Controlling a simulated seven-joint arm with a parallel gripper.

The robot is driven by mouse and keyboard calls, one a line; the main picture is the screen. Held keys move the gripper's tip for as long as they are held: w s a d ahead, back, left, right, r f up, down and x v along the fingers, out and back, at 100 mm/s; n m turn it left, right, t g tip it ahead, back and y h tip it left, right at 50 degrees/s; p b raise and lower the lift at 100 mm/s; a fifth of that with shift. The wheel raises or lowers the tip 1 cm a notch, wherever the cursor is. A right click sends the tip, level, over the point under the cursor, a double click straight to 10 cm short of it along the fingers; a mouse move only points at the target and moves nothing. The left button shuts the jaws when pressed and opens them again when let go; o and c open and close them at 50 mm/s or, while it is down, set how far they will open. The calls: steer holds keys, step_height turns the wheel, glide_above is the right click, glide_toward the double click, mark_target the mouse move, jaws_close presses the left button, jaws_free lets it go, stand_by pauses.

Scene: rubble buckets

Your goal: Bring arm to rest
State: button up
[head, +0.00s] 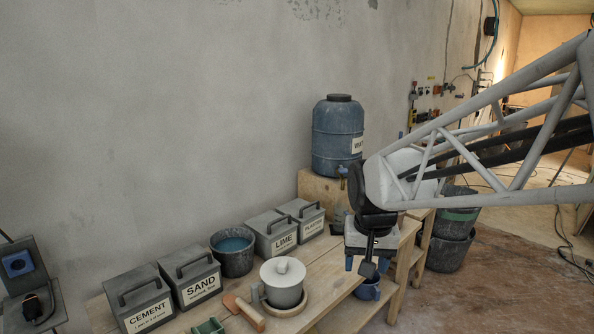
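My arm reaches in from the right in the head view. My gripper (366,265) points down over the right end of the wooden bench (335,292). Its two blue fingertips stand apart, with a dark part of my wrist in front of the gap. Nothing shows held between them, though the gap is partly hidden. A blue mug (368,291) shows just below the gripper; I cannot tell how far apart they are.
Boxes of cement (140,300), sand (190,277), lime (272,236) and plaster (302,217) line the wall with a water bucket (232,252). A blue barrel (338,137) stands behind; buckets (452,232) stand right.

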steer(key=s+d+f, duration=0.1)
steer(key=s+d, duration=0.1)
steer(key=s, duration=0.7)
steer(key=s+d+f+n, duration=0.1)
steer(key=s+d, duration=0.1)
steer(key=s, duration=0.8)
steer(key=shift+d+t, duration=0.4)
